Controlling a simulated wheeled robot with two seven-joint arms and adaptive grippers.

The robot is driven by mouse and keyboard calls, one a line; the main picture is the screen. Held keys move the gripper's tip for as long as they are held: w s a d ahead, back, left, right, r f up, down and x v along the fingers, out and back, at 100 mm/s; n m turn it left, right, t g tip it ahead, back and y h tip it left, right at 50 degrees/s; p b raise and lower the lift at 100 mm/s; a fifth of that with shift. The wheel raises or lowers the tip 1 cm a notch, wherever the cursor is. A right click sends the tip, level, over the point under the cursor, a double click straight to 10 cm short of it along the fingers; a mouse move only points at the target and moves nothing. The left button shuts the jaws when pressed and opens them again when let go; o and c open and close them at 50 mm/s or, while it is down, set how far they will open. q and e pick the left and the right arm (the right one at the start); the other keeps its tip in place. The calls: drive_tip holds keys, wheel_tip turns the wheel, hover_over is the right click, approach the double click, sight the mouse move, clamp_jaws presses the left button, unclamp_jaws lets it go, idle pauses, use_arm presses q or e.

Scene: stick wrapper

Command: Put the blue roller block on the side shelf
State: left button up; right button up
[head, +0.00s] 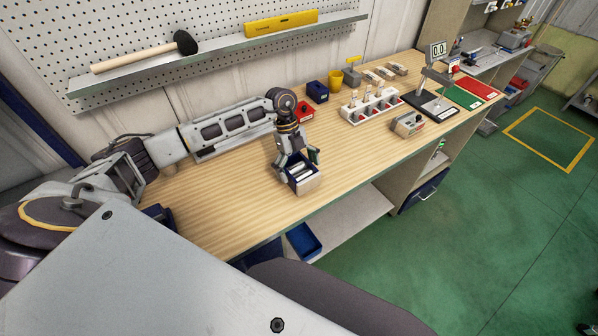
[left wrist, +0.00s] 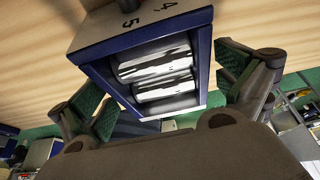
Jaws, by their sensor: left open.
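The blue roller block (head: 309,185) sits on the wooden bench near its front edge. My right gripper is in no view. A grey shelf (head: 345,222) shows below the bench top; I cannot tell whether it is the side shelf.
A wall shelf (head: 215,58) holds a mallet (head: 145,53) and a yellow level (head: 281,23). A red bin (head: 305,112), a dark blue box (head: 317,92), a yellow cup (head: 335,79), a white rack (head: 371,106) and a small device (head: 408,125) stand farther along the bench (head: 225,205). A blue bin (head: 303,241) is below.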

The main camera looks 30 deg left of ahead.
sight(299, 173)
use_arm(q)
drive_tip(key=shift+s+f, duration=0.1)
drive_tip(key=shift+f, duration=0.25)
drive_tip(key=shift+d, duration=0.1)
drive_tip(key=shift+c, duration=0.3)
drive_tip(key=shift+r, duration=0.1)
drive_tip(key=c, duration=1.7)
wheel_tip(299, 173, up, 10)
drive_tip(key=b, duration=0.1)
